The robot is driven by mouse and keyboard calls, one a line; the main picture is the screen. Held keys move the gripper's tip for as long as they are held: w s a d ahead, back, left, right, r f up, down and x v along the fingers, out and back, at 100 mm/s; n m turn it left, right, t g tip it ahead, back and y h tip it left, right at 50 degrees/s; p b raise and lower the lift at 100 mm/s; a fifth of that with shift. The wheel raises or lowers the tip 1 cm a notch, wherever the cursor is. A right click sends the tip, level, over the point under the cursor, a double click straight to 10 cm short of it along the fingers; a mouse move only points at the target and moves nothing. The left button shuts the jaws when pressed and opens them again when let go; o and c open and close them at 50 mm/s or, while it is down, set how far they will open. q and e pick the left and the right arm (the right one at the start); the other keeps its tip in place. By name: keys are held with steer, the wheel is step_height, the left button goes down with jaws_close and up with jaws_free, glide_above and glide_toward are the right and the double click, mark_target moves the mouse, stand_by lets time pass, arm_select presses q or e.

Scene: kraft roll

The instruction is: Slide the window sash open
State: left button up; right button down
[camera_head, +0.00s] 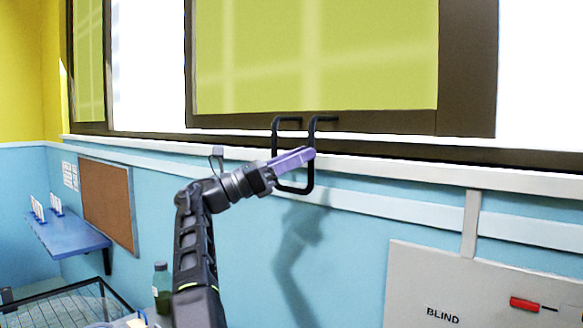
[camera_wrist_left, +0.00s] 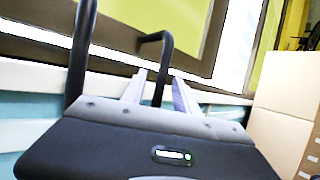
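The window sash (camera_head: 466,70) is a dark brown frame around a yellow-green pane, above a white sill. A black looped handle (camera_head: 310,178) hangs from its lower rail; it also shows in the left wrist view (camera_wrist_left: 78,62). My left gripper (camera_head: 311,153) reaches the handle from the left, its pale purple fingers at the right-hand bar. In the left wrist view my left gripper (camera_wrist_left: 158,84) has its fingers apart on either side of that bar, with gaps visible. The fingertips' contact with the bar is unclear. My right gripper is not in view.
A grey panel marked BLIND (camera_head: 420,270) with a red switch (camera_head: 523,304) is at the lower right. A blue shelf (camera_head: 68,236), corkboard (camera_head: 107,204), green bottle (camera_head: 161,284) and wire basket (camera_head: 75,304) are at the left. Cardboard boxes (camera_wrist_left: 285,85) stand at the right in the wrist view.

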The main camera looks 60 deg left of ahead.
arm_select(q)
steer(key=shift+v, duration=1)
steer(key=shift+d+r, duration=0.1)
steer(key=shift+r, duration=0.05)
